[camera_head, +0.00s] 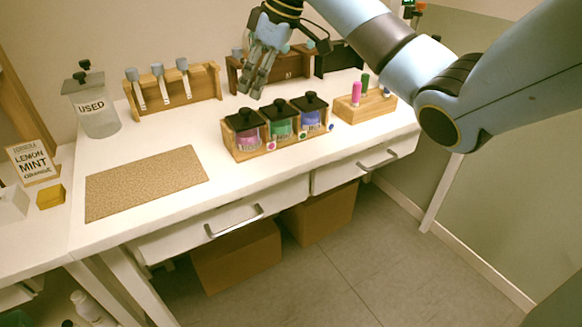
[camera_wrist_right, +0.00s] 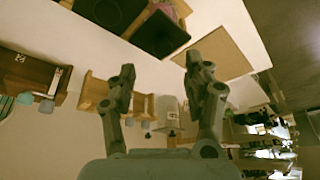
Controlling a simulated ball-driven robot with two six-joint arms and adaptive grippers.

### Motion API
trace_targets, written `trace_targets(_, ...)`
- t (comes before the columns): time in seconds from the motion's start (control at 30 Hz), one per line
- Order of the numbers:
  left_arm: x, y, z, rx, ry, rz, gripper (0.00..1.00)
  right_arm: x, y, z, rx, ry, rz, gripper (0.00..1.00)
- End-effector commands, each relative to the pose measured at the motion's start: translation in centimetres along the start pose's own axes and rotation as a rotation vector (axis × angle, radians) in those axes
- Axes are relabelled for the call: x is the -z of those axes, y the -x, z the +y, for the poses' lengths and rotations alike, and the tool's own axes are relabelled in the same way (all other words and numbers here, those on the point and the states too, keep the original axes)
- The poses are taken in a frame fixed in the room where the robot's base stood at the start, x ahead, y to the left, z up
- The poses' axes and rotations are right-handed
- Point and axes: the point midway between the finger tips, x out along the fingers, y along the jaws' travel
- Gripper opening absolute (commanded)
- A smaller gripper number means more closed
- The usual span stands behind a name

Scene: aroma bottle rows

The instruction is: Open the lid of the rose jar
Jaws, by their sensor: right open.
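A wooden rack (camera_head: 244,153) near the front of the white table holds three jars with black lids. The left jar (camera_head: 247,138) has pink contents and looks like the rose jar; its label is too small to read. Its black lid (camera_head: 244,119) is on, with a knob on top. The green jar (camera_head: 282,129) and the blue jar (camera_head: 311,119) are also lidded. My right gripper (camera_head: 251,92) is open and empty, above and behind the pink jar's lid, not touching it. In the right wrist view, a black lid (camera_wrist_right: 160,34) shows beyond the open fingers (camera_wrist_right: 157,68).
A cork mat (camera_head: 145,182) lies left of the rack. A "USED" jar (camera_head: 97,115) and a rack of droppers (camera_head: 199,88) stand behind it. A small rack with coloured bottles (camera_head: 365,107) is on the right. A sign (camera_head: 32,163) reads lemon, mint, orange.

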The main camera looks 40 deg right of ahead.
Motion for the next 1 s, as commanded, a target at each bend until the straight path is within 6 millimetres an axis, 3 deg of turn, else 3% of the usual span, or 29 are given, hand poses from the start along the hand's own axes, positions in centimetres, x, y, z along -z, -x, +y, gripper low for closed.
trace_targets(0.23,0.0,-0.2,-0.1,0.001,0.000,0.000,0.40,-0.1,4.8,0.0,-0.003,0.001,-0.001,0.51)
trace_targets(0.3,0.0,-0.2,-0.1,0.001,0.000,0.000,0.40,-0.9,3.0,-1.1,-0.001,-0.009,-0.014,0.51)
trace_targets(0.5,0.0,-0.2,-0.1,0.001,0.000,0.000,0.40,-2.7,0.2,-3.2,-0.020,-0.032,-0.036,0.51)
trace_targets(1.0,-0.1,-0.3,-0.1,0.001,0.000,-0.001,0.40,-8.4,-5.6,-9.2,-0.066,-0.102,-0.077,0.51)
